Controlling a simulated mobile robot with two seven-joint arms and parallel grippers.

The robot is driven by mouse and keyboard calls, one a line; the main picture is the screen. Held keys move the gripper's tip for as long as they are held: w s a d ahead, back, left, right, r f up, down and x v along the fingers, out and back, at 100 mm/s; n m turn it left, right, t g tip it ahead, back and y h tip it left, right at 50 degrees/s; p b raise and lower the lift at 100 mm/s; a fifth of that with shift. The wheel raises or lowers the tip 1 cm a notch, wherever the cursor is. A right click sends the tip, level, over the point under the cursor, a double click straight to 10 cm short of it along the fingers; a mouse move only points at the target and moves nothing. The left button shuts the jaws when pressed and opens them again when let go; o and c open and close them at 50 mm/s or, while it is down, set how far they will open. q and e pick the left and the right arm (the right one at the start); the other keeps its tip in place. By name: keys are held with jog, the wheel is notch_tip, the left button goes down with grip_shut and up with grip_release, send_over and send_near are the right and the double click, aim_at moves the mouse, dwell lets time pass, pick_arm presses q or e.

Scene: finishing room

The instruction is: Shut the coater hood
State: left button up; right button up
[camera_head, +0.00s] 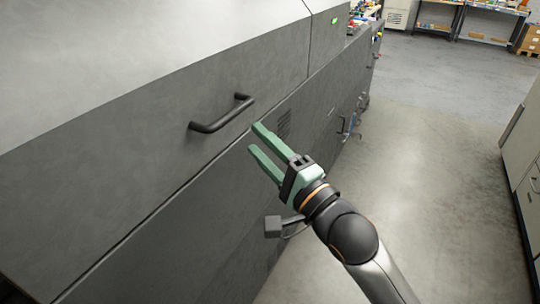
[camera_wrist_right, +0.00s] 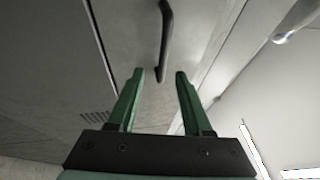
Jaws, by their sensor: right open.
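The coater hood (camera_head: 150,115) is the large grey upper part of the long machine at the left of the head view. A thin dark seam runs between its lower edge and the body below. A black bar handle (camera_head: 222,114) sits on its front face; the handle also shows in the right wrist view (camera_wrist_right: 165,40), beyond the fingers. My right gripper (camera_head: 254,138) has green fingers, open and empty, just right of and below the handle, apart from it in the head view. My left gripper is not in view.
The lower machine body (camera_head: 200,220) has vent slots and smaller handles farther along. A grey cabinet (camera_head: 522,150) stands at the right edge. Clear concrete floor (camera_head: 430,150) lies between them. Shelves (camera_head: 455,22) stand at the far back.

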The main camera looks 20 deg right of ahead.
jog(key=shift+v, duration=1.3)
